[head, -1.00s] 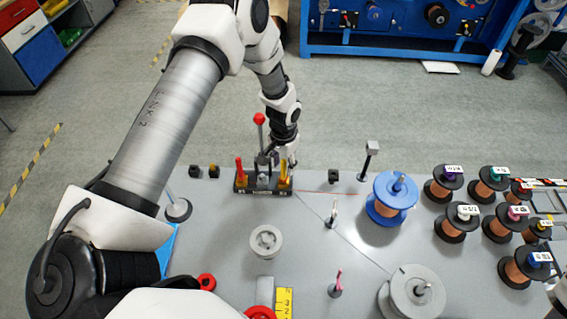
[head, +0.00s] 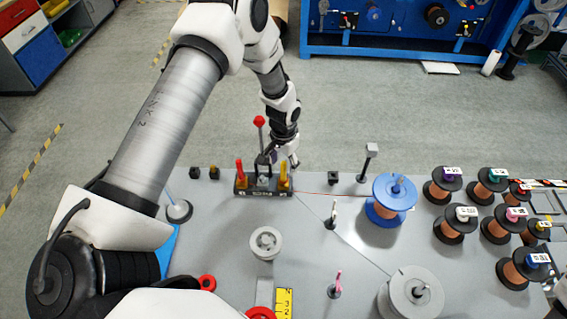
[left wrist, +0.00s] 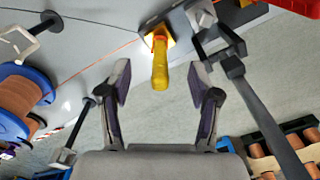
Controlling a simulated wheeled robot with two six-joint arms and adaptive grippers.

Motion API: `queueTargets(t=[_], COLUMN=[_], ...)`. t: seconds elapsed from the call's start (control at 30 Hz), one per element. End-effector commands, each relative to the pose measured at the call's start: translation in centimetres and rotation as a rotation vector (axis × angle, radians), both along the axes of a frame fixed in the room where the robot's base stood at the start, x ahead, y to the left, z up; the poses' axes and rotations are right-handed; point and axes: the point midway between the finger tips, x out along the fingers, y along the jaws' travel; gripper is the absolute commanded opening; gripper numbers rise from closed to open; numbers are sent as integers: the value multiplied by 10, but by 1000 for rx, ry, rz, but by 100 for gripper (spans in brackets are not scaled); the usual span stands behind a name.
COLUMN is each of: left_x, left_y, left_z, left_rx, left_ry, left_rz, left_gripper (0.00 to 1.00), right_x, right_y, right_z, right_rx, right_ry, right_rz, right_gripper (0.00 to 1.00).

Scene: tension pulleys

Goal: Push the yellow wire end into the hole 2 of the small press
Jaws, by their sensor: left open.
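The small press (head: 242,190) stands at the table's back edge, with a red handle, a red-knobbed lever and a yellow handle (head: 284,177). A thin orange-red wire (head: 330,195) runs from the blue spool (head: 384,215) to the press's right side. It also shows in the left wrist view (left wrist: 100,63). Its end and hole 2 cannot be made out. My left gripper (head: 285,160) is just behind the press. In the left wrist view the gripper (left wrist: 161,85) is open, its fingers apart on either side of the yellow handle (left wrist: 160,66). My right gripper is not in view.
A black post (head: 368,163) and a small black block (head: 333,177) stand right of the press. Several copper spools (head: 456,224) fill the right side. A grey spool (head: 411,295) and a grey pulley (head: 265,243) stand in front.

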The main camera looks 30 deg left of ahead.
Motion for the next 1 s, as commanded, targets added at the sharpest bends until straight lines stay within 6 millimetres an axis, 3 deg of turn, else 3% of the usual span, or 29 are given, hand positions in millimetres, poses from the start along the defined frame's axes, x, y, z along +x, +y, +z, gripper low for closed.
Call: queueTargets(t=[1.0], left_x=[0], left_y=[0], left_z=[60], left_rx=[0], left_ry=[0], left_rz=[0], left_gripper=[62], right_x=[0], right_y=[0], right_z=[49], right_rx=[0], right_ry=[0], right_rz=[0], right_gripper=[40])
